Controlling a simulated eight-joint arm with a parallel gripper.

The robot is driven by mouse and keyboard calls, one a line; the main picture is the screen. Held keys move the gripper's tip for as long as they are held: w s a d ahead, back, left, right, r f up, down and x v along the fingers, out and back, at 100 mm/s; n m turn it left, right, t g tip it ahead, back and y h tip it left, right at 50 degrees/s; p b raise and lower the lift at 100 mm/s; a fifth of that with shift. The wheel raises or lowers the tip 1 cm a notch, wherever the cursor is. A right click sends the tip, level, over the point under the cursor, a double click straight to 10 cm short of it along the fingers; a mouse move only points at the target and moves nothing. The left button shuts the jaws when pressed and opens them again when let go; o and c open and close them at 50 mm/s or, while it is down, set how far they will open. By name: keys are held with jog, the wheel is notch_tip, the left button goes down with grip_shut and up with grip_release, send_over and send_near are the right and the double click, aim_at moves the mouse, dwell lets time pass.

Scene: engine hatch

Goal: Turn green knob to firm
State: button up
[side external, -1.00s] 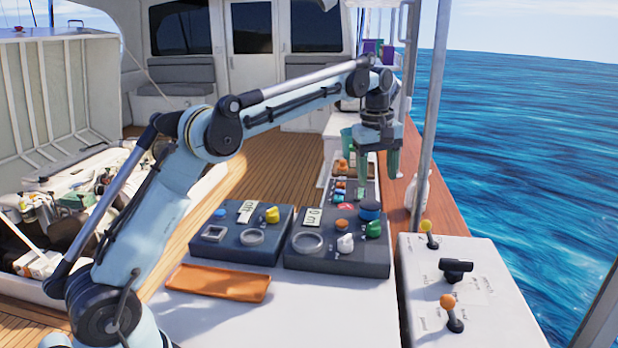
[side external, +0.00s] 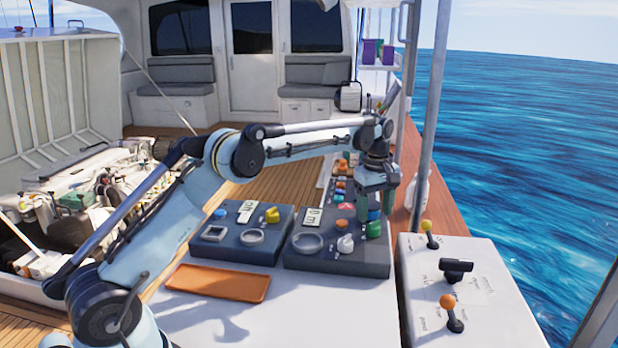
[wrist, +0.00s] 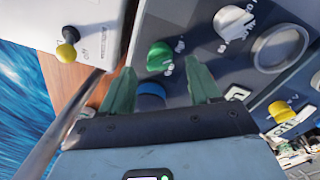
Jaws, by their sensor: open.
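The green knob (side external: 374,229) is at the right front of the right-hand dark control panel (side external: 335,262) in the side view. In the wrist view the green knob (wrist: 160,56) shows just beyond the fingertips, between their lines, with small white markings beside it that I cannot read. My gripper (side external: 374,212) points down above the panel's right side, with its green fingers apart. In the wrist view my gripper (wrist: 160,78) is open and empty. A blue knob (wrist: 151,97) lies between the fingers, partly hidden by the gripper.
A white knob (side external: 345,243) and a round gauge (side external: 308,242) sit left of the green knob. A second panel (side external: 238,244) with a yellow knob (side external: 272,215) is farther left. An orange tray (side external: 218,283) lies in front. A white box with levers (side external: 468,300) and a metal post (side external: 433,120) stand right.

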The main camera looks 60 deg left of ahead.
aim_at(374, 222)
jog(key=shift+w+f, duration=0.1)
jog(key=shift+f, duration=2.1)
jog(key=c, duration=1)
